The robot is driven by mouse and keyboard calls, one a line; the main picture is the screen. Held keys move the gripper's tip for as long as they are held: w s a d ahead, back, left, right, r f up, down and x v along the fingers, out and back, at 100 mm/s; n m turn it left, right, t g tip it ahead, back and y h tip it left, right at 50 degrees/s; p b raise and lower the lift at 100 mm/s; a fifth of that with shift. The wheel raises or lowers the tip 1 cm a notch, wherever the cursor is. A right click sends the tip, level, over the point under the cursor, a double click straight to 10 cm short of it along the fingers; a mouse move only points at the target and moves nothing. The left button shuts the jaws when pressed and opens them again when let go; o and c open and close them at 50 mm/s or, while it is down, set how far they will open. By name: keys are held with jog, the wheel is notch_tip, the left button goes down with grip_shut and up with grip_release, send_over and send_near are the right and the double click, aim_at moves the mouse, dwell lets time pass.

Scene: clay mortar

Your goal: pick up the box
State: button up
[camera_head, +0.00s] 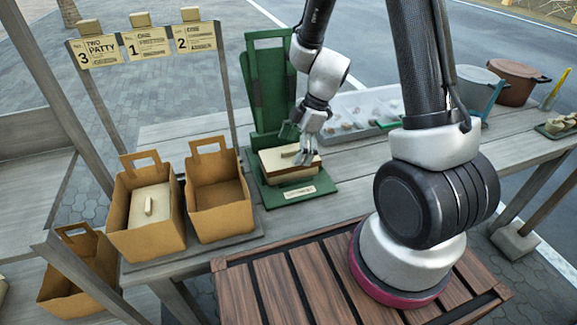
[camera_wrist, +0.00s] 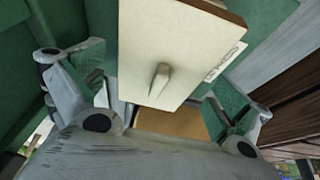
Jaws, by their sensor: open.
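The box (camera_head: 288,161) is cream-topped with a small raised handle and a brown edge. It sits on a green stand (camera_head: 296,190) with a tall green back. In the wrist view the box lid (camera_wrist: 170,50) and its handle (camera_wrist: 161,80) show close, between and ahead of the fingers. My gripper (camera_head: 307,154) is at the box's right side, over or beside its top; from the head view I cannot tell if it touches. In the wrist view my gripper (camera_wrist: 165,98) is open, with green-padded fingers spread to either side of the box.
Two brown paper bags stand left of the stand: the left bag (camera_head: 118,225) holds a similar cream box (camera_head: 150,208), the right bag (camera_head: 219,208) looks empty. Another bag (camera_head: 80,275) sits lower. A sign rack (camera_head: 140,42) rises behind. A tray (camera_head: 362,115) and pots (camera_head: 513,82) are right.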

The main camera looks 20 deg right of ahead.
aim_at(290, 155)
jog(key=x, duration=0.4)
jog(key=shift+r, duration=0.1)
jog(key=c, duration=1)
jog(key=shift+r, duration=0.1)
jog(key=shift+c, duration=0.2)
